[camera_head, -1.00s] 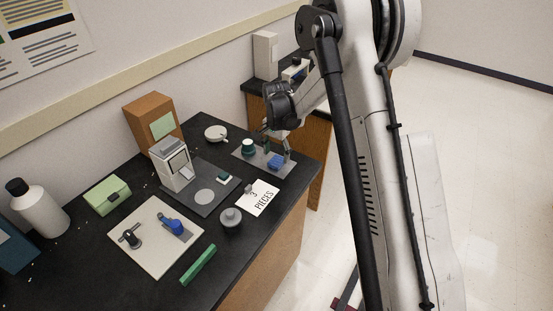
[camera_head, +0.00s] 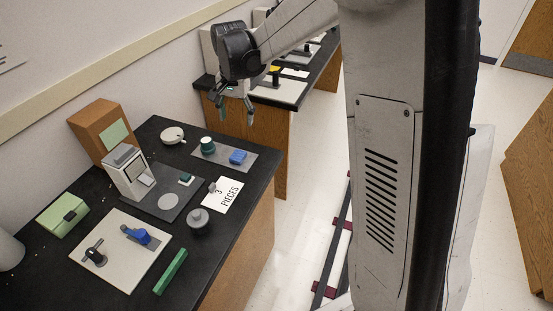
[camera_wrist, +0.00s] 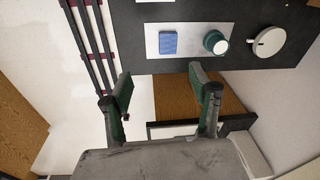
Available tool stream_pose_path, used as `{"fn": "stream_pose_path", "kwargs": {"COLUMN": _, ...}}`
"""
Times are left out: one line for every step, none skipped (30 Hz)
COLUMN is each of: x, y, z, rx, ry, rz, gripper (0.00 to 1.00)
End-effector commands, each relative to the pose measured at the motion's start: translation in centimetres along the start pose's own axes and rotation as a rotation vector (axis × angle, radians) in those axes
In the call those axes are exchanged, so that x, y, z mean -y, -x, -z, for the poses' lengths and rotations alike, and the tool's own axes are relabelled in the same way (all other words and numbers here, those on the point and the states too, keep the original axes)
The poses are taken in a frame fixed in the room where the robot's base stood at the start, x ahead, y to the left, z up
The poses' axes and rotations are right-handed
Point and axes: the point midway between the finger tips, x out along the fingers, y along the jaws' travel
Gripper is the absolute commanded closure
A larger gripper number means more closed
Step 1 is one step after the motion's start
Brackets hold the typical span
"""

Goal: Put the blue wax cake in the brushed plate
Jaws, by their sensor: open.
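A ridged blue block (camera_head: 238,157), which looks like the blue wax cake, lies on a grey rectangular plate (camera_head: 221,160) at the bench's far right end. It also shows in the wrist view (camera_wrist: 168,42), beside a green-and-white round jar (camera_wrist: 216,42) on the same plate. Another grey plate (camera_head: 155,203) with a pale disc mark lies under a white boxy device. I cannot tell which plate is the brushed one. My gripper (camera_head: 237,113) is open and empty, raised past the bench's far end, apart from the block. Its spread fingers show in the wrist view (camera_wrist: 160,88).
A white round dish (camera_head: 172,134), a card reading "3 PIECES" (camera_head: 222,194), a grey round pot (camera_head: 198,221) and a green bar (camera_head: 171,272) lie on the black bench. A white board (camera_head: 118,267) holds another blue item (camera_head: 141,236). A second bench (camera_head: 318,66) stands behind.

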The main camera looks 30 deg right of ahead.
Motion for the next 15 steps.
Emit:
{"fn": "stream_pose_path", "kwargs": {"x": -0.7, "y": 1.5, "z": -0.9, "rx": -0.015, "ry": 0.025, "rz": 0.012, "gripper": 0.43}}
{"fn": "stream_pose_path", "kwargs": {"x": -1.1, "y": 2.2, "z": -1.4, "rx": -0.024, "ry": 0.042, "rz": 0.019, "gripper": 0.43}}
{"fn": "stream_pose_path", "kwargs": {"x": -1.6, "y": 3.1, "z": -2.0, "rx": -0.037, "ry": 0.062, "rz": 0.028, "gripper": 0.43}}
{"fn": "stream_pose_path", "kwargs": {"x": -1.9, "y": 3.8, "z": -2.5, "rx": -0.047, "ry": 0.079, "rz": 0.035, "gripper": 0.43}}
{"fn": "stream_pose_path", "kwargs": {"x": -2.3, "y": 4.5, "z": -3.0, "rx": -0.056, "ry": 0.094, "rz": 0.041, "gripper": 0.43}}
{"fn": "stream_pose_path", "kwargs": {"x": -2.9, "y": 5.3, "z": -3.7, "rx": -0.07, "ry": 0.115, "rz": 0.051, "gripper": 0.43}}
{"fn": "stream_pose_path", "kwargs": {"x": -3.3, "y": 5.9, "z": -4.2, "rx": -0.079, "ry": 0.132, "rz": 0.056, "gripper": 0.43}}
{"fn": "stream_pose_path", "kwargs": {"x": -3.7, "y": 6.5, "z": -4.7, "rx": -0.09, "ry": 0.147, "rz": 0.063, "gripper": 0.43}}
{"fn": "stream_pose_path", "kwargs": {"x": -4.2, "y": 7.2, "z": -5.4, "rx": -0.103, "ry": 0.169, "rz": 0.071, "gripper": 0.43}}
{"fn": "stream_pose_path", "kwargs": {"x": -4.7, "y": 7.7, "z": -6.0, "rx": -0.113, "ry": 0.184, "rz": 0.076, "gripper": 0.43}}
{"fn": "stream_pose_path", "kwargs": {"x": -5.1, "y": 8.2, "z": -6.5, "rx": -0.124, "ry": 0.201, "rz": 0.082, "gripper": 0.43}}
{"fn": "stream_pose_path", "kwargs": {"x": -5.7, "y": 8.8, "z": -7.3, "rx": -0.137, "ry": 0.222, "rz": 0.089, "gripper": 0.43}}
{"fn": "stream_pose_path", "kwargs": {"x": -6.1, "y": 9.3, "z": -7.8, "rx": -0.149, "ry": 0.238, "rz": 0.095, "gripper": 0.43}}
{"fn": "stream_pose_path", "kwargs": {"x": -6.5, "y": 9.7, "z": -8.3, "rx": -0.159, "ry": 0.254, "rz": 0.099, "gripper": 0.43}}
{"fn": "stream_pose_path", "kwargs": {"x": -7.1, "y": 10.2, "z": -9.1, "rx": -0.174, "ry": 0.274, "rz": 0.106, "gripper": 0.43}}
